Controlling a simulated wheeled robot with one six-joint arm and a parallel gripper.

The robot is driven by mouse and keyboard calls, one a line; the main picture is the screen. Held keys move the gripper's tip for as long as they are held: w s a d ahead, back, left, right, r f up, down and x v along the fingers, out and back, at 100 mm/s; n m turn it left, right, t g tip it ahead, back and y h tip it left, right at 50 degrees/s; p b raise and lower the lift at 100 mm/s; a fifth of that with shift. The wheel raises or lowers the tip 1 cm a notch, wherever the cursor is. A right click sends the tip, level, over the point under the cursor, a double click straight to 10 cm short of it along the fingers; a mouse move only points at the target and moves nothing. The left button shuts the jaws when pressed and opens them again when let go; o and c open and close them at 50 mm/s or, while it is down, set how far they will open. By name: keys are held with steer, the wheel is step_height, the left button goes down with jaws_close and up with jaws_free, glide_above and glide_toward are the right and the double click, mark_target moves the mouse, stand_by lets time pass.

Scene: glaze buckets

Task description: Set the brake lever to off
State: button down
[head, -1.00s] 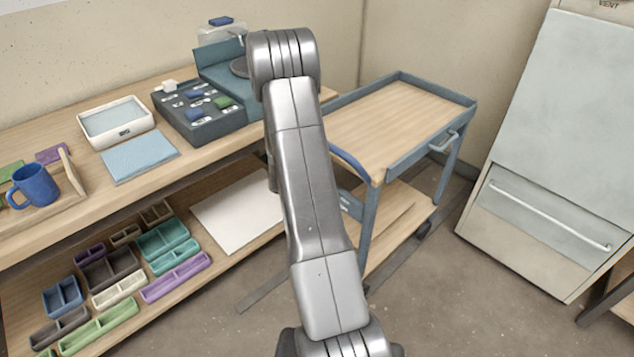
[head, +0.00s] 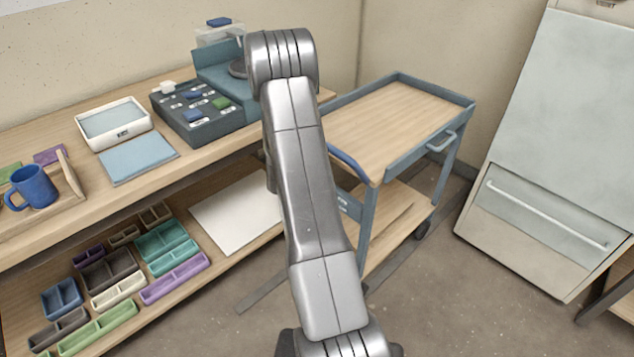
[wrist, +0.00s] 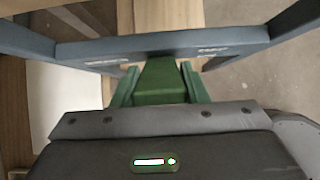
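In the wrist view a dark green lever (wrist: 160,82), which I take to be the brake lever, juts toward me from the blue-grey bar of the cart. My gripper (wrist: 160,85) has its two green fingers on either side of the lever, very close to its sides. I cannot tell whether they press on it. The near end of the lever is hidden by the gripper body. Small white labels mark the bar left and right of the lever, too blurred to read. In the head view my arm hides the gripper and lever.
The cart (head: 392,172) with a wooden top stands right of my arm. The workbench (head: 60,225) on the left holds a blue mug (head: 36,186), a white tray (head: 135,138) and a switch box (head: 205,128). A pale cabinet (head: 545,230) stands right, with open floor before it.

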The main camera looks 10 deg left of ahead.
steer(key=c, duration=0.8)
jaws_free()
steer(key=shift+a+r, duration=0.15)
steer(key=shift+r, duration=0.2)
steer(key=shift+c, duration=0.2)
steer(key=shift+f, duration=0.15)
steer(key=shift+s+f, duration=0.1)
steer(key=shift+f, duration=0.05)
